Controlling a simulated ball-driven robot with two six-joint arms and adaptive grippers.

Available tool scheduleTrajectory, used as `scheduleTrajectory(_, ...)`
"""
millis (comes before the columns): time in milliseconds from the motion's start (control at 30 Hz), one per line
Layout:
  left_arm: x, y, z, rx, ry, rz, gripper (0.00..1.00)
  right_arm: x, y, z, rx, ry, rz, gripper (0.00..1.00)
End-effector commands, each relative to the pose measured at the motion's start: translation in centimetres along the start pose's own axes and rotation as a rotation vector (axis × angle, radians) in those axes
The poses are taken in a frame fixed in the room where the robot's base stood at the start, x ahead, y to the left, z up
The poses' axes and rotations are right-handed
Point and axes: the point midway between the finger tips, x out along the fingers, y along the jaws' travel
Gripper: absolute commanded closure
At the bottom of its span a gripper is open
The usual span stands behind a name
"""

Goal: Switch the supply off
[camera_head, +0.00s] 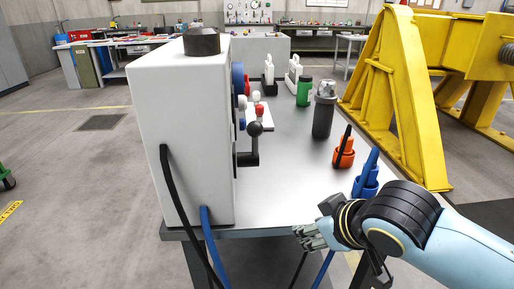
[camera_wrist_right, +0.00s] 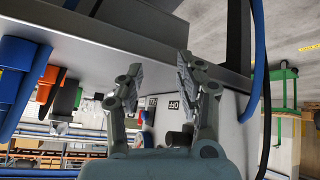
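The supply is a tall white box (camera_head: 180,135) standing at the left end of the grey table. A black lever with a round knob (camera_head: 254,130) sticks out from its right side, with blue, red and white knobs near it. The box also shows in the right wrist view (camera_wrist_right: 232,106), with small black-and-white labels (camera_wrist_right: 172,104) between the fingers. My right gripper (camera_head: 306,236) is at the table's front edge, to the right of the box and below the lever, apart from both. In the wrist view its fingers (camera_wrist_right: 158,74) are spread with nothing between them. My left gripper is not in view.
A black cable (camera_head: 180,205) and a blue cable (camera_head: 211,245) hang from the box. Blue (camera_head: 366,180) and orange (camera_head: 344,155) connectors, a dark cylinder (camera_head: 323,115) and a green one (camera_head: 304,92) stand on the table (camera_head: 285,165). A yellow frame (camera_head: 405,100) rises behind at right.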

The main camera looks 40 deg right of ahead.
Motion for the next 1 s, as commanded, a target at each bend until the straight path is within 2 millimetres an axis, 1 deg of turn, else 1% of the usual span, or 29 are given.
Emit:
scheduleTrajectory(33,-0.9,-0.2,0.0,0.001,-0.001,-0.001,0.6,-1.7,0.5,-2.3,0.0,0.048,0.004,0.64)
scheduleTrajectory(67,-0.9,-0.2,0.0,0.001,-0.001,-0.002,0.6,-1.6,0.9,-3.2,0.003,0.086,0.008,0.64)
scheduleTrajectory(100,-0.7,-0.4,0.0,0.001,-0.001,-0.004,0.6,-1.0,1.2,-3.9,0.007,0.127,0.009,0.64)
scheduleTrajectory(300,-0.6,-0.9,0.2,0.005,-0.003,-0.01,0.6,1.1,2.7,-7.4,0.012,0.325,-0.009,0.64)
scheduleTrajectory(467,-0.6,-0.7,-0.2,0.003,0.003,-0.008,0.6,2.0,3.8,-10.5,0.0,0.502,-0.066,0.64)
scheduleTrajectory(567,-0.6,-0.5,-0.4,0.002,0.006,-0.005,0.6,2.2,4.4,-12.6,-0.02,0.627,-0.137,0.64)
scheduleTrajectory(667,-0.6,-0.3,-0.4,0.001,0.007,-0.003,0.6,2.0,5.1,-14.6,-0.061,0.761,-0.263,0.64)
scheduleTrajectory(700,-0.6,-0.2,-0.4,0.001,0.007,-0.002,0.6,1.8,5.3,-15.2,-0.084,0.809,-0.33,0.64)
scheduleTrajectory(800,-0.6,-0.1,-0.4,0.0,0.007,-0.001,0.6,0.6,5.9,-15.8,-0.142,0.89,-0.521,0.64)
scheduleTrajectory(900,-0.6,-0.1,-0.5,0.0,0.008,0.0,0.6,-0.6,6.5,-15.4,-0.19,0.911,-0.688,0.64)
scheduleTrajectory(1000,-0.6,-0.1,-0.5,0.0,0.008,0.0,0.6,-1.6,7.1,-14.8,-0.22,0.904,-0.807,0.64)
